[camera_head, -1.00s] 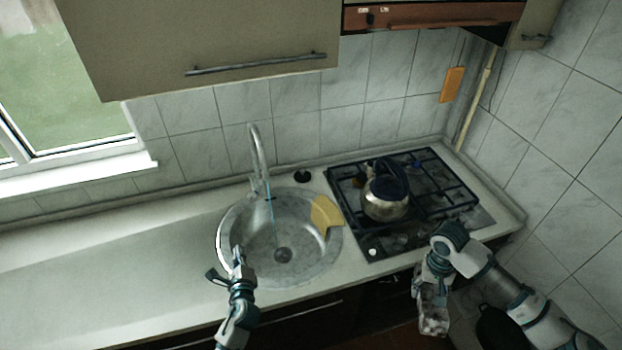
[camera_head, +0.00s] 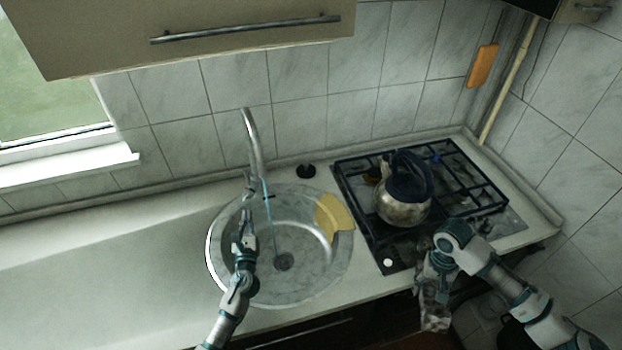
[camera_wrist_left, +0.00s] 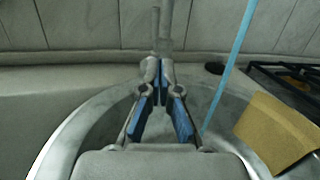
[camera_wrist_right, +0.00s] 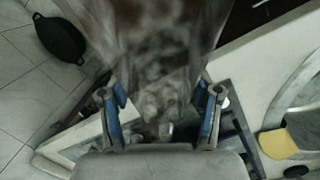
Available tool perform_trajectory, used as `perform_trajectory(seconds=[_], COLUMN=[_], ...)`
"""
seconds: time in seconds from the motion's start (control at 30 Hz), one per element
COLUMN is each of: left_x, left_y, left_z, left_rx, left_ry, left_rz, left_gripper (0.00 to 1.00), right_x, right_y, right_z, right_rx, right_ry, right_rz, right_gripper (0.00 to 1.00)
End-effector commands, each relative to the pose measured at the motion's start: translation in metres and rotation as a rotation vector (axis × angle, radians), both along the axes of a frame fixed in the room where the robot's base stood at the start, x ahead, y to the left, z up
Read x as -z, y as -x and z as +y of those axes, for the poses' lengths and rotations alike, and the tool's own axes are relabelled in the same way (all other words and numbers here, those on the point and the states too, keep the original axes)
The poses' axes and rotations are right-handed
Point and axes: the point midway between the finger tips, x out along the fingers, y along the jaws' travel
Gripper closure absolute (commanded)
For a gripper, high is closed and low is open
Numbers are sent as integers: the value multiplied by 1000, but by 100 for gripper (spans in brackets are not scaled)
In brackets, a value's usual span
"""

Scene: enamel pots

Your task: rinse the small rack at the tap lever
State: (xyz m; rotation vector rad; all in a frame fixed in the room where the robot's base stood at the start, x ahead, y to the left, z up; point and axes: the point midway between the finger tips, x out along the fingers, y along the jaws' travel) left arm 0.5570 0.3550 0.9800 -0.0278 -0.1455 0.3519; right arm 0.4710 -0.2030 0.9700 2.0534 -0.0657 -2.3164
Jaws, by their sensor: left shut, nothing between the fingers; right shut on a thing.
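The tap (camera_head: 254,145) rises behind the round sink. Its lever is too small to make out clearly. A thin blue stream of water (camera_head: 271,222) falls from it into the sink; it also shows in the left wrist view (camera_wrist_left: 229,70). My left gripper (camera_head: 247,240) is shut and empty over the left part of the sink, in front of the tap's base. My right gripper (camera_wrist_right: 162,95) is shut on a grey mottled thing, seemingly the small rack (camera_head: 435,308). It hangs before the counter's front edge, below the stove, away from the water. Its shape is blurred in the right wrist view (camera_wrist_right: 160,35).
The metal sink (camera_head: 300,277) holds a yellow piece (camera_head: 334,213) at its right rim. A kettle (camera_head: 404,206) stands on the gas stove (camera_head: 470,205) to the right. A dark pan (camera_wrist_right: 60,38) is low by the floor. The counter left of the sink (camera_head: 100,265) is clear.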

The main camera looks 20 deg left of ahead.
Motion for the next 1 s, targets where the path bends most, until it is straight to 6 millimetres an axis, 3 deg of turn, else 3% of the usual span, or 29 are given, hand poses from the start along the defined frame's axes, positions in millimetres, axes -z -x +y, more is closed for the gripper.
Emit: perform_trajectory(seconds=[0.5, 0.7, 1.0], left_x=[-14, -17, -18], left_y=[-95, -114, -118], left_z=[39, 44, 47], left_rx=[-1, -1, -1], left_ry=[4, 2, 3], left_rz=[-1, -1, -1], left_gripper=[100, 100, 100], right_x=[2, 5, 5], right_y=[0, 1, 1], right_z=[3, 1, 3], right_rx=[-1, -1, -1], right_ry=[2, 0, 2], right_rz=[0, 0, 0], right_gripper=[78, 78, 78])
